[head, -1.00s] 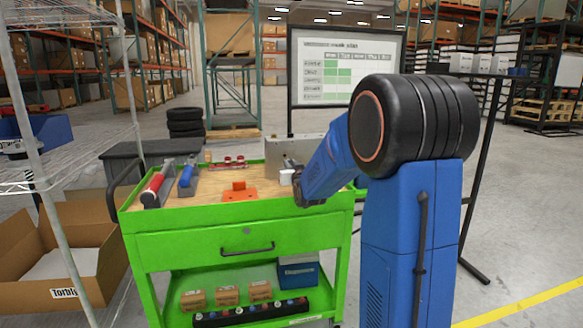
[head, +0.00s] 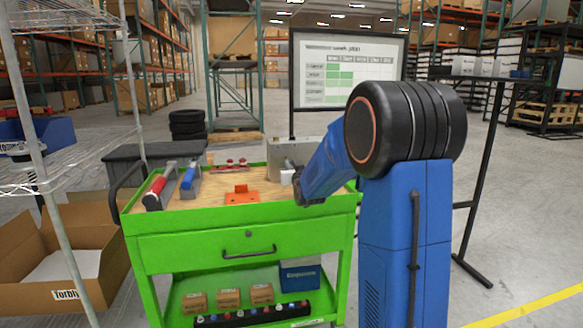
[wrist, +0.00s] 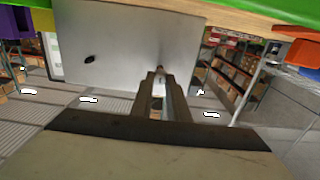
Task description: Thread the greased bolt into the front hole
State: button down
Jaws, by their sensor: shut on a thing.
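The grey upright plate (head: 283,150) of the fixture stands at the back right of the green cart's top. In the wrist view the plate (wrist: 115,35) fills the upper middle, with one dark open hole (wrist: 90,58) at its left. My gripper (wrist: 162,80) is shut on the bolt (wrist: 160,68), of which only a small end shows at the fingertips, against the plate's face. I cannot tell whether its tip is inside a hole. In the head view my gripper (head: 298,190) is in front of the plate, and the bolt cannot be made out.
The green cart (head: 205,252) carries a red-handled tool (head: 159,187), a blue-handled tool (head: 189,175), an orange bracket (head: 241,195) and a small white cylinder (head: 287,176) near my gripper. A wire shelf (head: 60,170) and an open carton (head: 30,265) stand left.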

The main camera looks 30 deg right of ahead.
jog(key=shift+w+d, duration=0.1)
jog(key=shift+w, duration=0.3)
jog(key=shift+w, duration=0.25)
jog(key=shift+w+d, duration=0.2)
jog(key=shift+w, duration=0.2)
jog(key=shift+w, duration=0.1)
dwell(0.4)
jog(key=shift+w+d+r, duration=0.1)
jog(key=shift+w+r, duration=0.1)
jog(key=shift+w, duration=0.05)
